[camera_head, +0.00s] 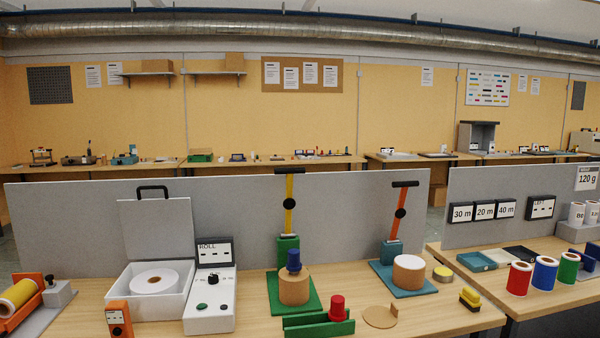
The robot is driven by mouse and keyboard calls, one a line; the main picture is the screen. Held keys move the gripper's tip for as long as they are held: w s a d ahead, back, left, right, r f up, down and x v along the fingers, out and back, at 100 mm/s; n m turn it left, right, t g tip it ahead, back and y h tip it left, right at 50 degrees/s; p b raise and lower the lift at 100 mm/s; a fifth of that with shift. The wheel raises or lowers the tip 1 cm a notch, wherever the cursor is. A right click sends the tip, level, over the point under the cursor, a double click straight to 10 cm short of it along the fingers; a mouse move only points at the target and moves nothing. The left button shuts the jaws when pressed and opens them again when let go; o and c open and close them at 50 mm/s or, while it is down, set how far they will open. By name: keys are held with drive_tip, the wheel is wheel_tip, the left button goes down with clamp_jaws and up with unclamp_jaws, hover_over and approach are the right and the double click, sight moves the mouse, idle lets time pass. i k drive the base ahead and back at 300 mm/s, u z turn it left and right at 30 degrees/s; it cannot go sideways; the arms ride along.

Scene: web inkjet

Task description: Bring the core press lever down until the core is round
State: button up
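Two lever presses stand on the near table, and no readable label shows which is the core press. The left one has a green base (280,294), a green post and an upright yellow lever (289,205) with a black top bar. A brown cardboard cylinder (294,289) with a blue plug (293,261) on top stands on its base. The right one has a blue base (428,291) and a slightly tilted, raised orange lever (399,213). A white-topped brown roll (408,272) sits on it. Core roundness is too small to judge. My gripper is out of view.
A white lidded box (118,298) with a white roll and a control box marked ROLL (209,302) stand left. A green tray (318,325) with a red plug lies in front. A grey partition (350,205) runs behind. A gap separates the right table.

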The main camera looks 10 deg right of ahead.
sight(289, 204)
drive_tip(key=z, duration=0.6)
drive_tip(key=i, duration=0.55)
drive_tip(key=z, duration=0.6)
drive_tip(key=i, duration=0.7)
drive_tip(key=u, duration=0.25)
